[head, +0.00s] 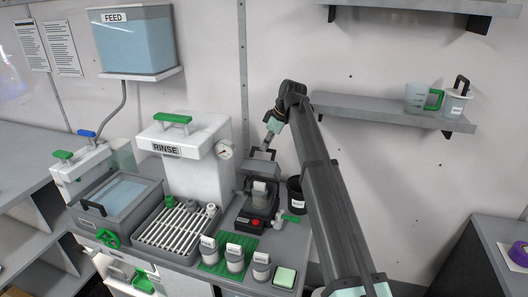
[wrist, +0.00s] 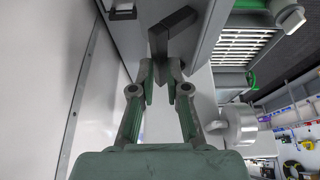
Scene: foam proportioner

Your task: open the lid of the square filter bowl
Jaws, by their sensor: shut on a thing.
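A small dark square unit (head: 246,213) stands on the bench right of the rinse tank; it appears to be the square filter bowl. A pale cylinder shows inside it. Its grey lid (head: 259,168) is raised at the back, standing steeply above the unit. My gripper (head: 267,146) is at the lid's upper edge, arm reaching in from the right. In the wrist view, my gripper (wrist: 168,75) has its fingertips closed on the dark lid handle (wrist: 171,34), which projects from a grey surface. The exact finger contact is small and partly hidden.
The white rinse tank (head: 188,160) stands close on the left, with a slatted drain tray (head: 176,228) before it. Labelled jars (head: 235,258) stand in front. A dark cup (head: 296,194) is right of the unit, near my arm. A wall shelf (head: 370,108) is behind.

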